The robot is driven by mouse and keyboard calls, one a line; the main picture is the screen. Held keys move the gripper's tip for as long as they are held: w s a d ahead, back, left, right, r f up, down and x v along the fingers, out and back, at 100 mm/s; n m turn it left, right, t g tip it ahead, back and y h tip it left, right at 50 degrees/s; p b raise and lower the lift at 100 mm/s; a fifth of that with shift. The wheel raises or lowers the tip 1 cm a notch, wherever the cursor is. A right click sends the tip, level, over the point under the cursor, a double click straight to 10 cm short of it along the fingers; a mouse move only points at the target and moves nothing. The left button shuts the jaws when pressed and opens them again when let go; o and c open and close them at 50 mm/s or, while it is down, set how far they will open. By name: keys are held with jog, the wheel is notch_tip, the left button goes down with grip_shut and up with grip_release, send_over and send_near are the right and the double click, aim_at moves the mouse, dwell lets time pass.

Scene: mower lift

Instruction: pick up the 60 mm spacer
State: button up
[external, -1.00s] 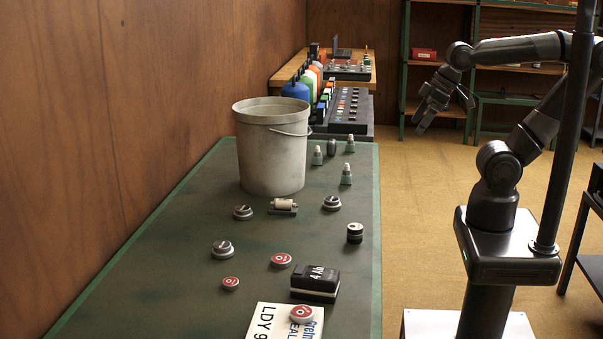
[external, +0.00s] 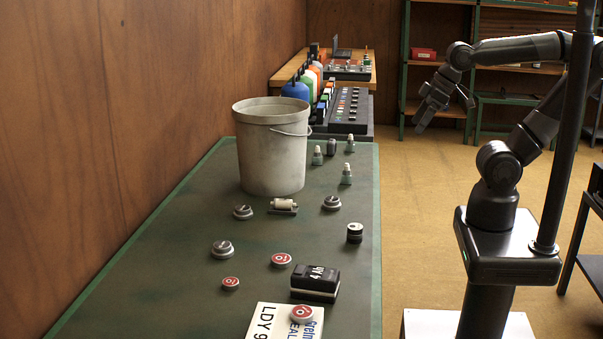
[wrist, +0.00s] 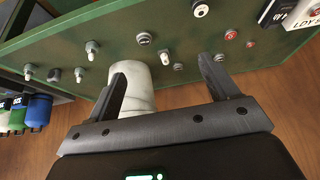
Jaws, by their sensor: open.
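No part carries a readable spacer label, so I cannot tell surely which is the 60 mm spacer. Candidates on the green bench (external: 180,240) are a pale cylinder lying on a small base (external: 284,204), an upright black cylinder with a light band (external: 355,232), and a dark grey upright cylinder (external: 331,146) among the cones. The pale cylinder also shows in the wrist view (wrist: 165,57). My gripper (external: 440,98) is open and empty, high in the air to the right of the bench. In the wrist view its fingers (wrist: 162,68) are spread, with the bench beyond them.
A tall pale bucket (external: 270,150) stands at the bench's far part. Pale-tipped cones (external: 346,174), grey knobs (external: 222,249), red-topped discs (external: 281,260), a black block (external: 315,282) and a white plate (external: 270,322) lie around. The wooden wall borders the left; the bench's near left is clear.

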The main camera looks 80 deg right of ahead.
jog(key=shift+w, duration=0.1)
jog(key=m+g+h, duration=0.2)
jog(key=m+g, duration=0.1)
jog(key=m, duration=0.4)
send_over(244, 208)
jog(key=s, duration=0.1)
jog(key=f, duration=2.3)
jog(key=shift+s+a+f, duration=0.2)
jog(key=shift+f, duration=0.2)
jog(key=x, duration=0.5)
jog(key=shift+w+a+f, duration=0.1)
jog(key=shift+a, duration=0.2)
